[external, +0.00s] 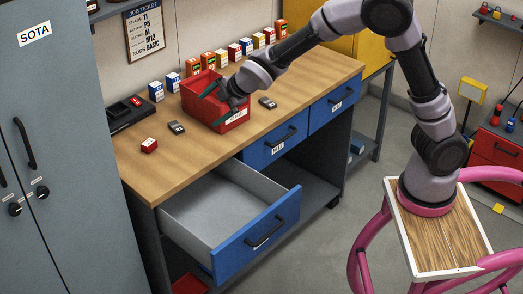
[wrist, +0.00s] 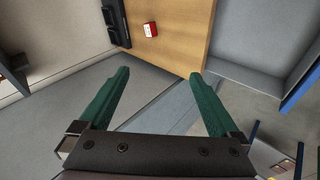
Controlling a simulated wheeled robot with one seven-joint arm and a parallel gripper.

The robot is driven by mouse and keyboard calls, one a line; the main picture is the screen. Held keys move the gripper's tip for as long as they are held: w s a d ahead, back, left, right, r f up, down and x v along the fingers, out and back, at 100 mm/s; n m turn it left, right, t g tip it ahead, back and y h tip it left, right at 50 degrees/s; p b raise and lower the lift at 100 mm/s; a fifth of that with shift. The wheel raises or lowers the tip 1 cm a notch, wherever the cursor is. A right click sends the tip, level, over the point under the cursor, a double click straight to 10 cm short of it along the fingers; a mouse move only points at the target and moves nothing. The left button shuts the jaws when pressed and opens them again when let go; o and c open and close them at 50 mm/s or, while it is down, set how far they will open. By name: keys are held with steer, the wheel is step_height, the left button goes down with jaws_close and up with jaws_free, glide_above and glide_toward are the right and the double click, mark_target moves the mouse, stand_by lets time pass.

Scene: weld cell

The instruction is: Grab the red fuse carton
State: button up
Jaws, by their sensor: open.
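A small red carton with white on it (external: 149,145) lies alone on the wooden bench top (external: 185,175), near its left end. It also shows in the wrist view (wrist: 150,29), beyond and between the fingertips, with nothing touching it. Its printing is too small to read. My gripper (external: 208,107) is open and empty, with its green fingers apart. In the external view it overlaps the red bin, to the right of the carton; I cannot tell the exact gap. Both fingers show in the wrist view (wrist: 160,75).
A red bin (external: 232,123) stands mid-bench. A small dark device (external: 176,128) lies between carton and bin; another (external: 267,103) lies right of the bin. A black tray (external: 130,113) and a row of small boxes (external: 173,82) line the back. A blue-fronted drawer (external: 258,238) hangs open below.

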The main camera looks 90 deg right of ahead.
steer(key=w+d+f+n+h, duration=0.3)
steer(key=w+d+f+n, duration=0.5)
steer(key=d+f, duration=0.15)
steer(key=n+t, duration=0.3)
steer(key=n, duration=0.9)
glide_toward(152, 146)
steer(key=shift+s+d+r, duration=0.25)
steer(key=shift+s+r, duration=0.5)
steer(key=shift+w+f+n+t, duration=0.3)
steer(key=shift+w+f+n, duration=0.1)
steer(key=shift+f+n, duration=0.15)
steer(key=x, duration=0.5)
steer(key=shift+w+f, duration=0.1)
steer(key=x, duration=0.4)
steer(key=shift+a+f, duration=0.1)
steer(key=shift+f, duration=0.25)
steer(key=shift+w+d+f, duration=0.2)
steer(key=shift+w, duration=0.2)
steer(key=c, duration=1.5)
